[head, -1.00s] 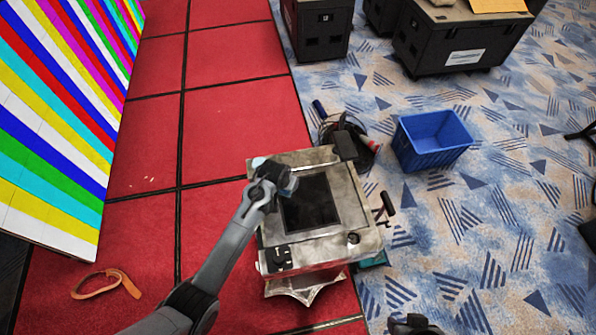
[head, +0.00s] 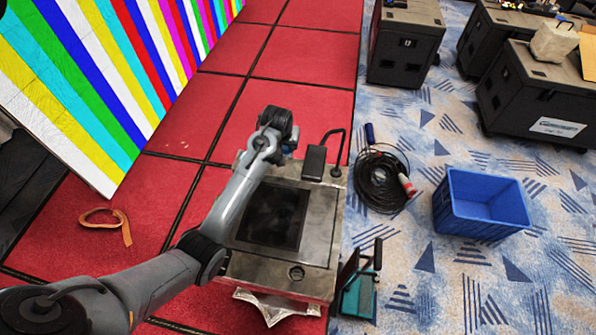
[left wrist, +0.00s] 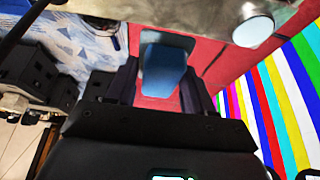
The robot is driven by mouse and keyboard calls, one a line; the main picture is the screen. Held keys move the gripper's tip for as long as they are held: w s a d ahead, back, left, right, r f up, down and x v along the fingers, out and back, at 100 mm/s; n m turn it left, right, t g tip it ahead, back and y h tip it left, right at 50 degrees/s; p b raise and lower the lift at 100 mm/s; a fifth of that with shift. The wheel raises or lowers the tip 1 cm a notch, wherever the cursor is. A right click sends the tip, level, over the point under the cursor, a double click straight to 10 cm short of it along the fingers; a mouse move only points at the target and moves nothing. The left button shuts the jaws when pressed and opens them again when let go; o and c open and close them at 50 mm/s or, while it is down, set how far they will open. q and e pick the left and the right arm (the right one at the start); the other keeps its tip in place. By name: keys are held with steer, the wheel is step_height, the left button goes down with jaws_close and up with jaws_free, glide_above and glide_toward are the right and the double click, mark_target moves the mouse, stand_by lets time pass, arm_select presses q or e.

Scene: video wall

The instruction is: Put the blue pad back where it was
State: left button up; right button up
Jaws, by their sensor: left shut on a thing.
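The blue pad (left wrist: 163,72) shows in the left wrist view between the two dark fingers of my left gripper (left wrist: 160,88), which is shut on it. In the left wrist view, red floor lies beyond the pad. My right gripper is not in view.
A blue crate (head: 482,205) and coiled cable (head: 380,180) lie right of the cart. Black cases (head: 405,45) stand behind. The striped video wall (head: 100,80) is left, an orange strap (head: 108,222) near it.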

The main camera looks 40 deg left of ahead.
arm_select(q)
steer(key=shift+s+a+f, duration=0.25)
steer(key=shift+a+f, duration=0.45)
steer(key=shift+f, duration=0.25)
step_height(320, 180, down, 4)
steer(key=shift+d+r+p, duration=0.15)
steer(key=shift+p, duration=0.15)
steer(key=shift+w+f, duration=0.1)
steer(key=shift+f, duration=2.3)
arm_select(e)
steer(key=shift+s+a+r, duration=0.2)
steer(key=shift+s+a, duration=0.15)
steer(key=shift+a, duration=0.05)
arm_select(q)
steer(key=shift+f, duration=0.1)
steer(key=o, duration=1)
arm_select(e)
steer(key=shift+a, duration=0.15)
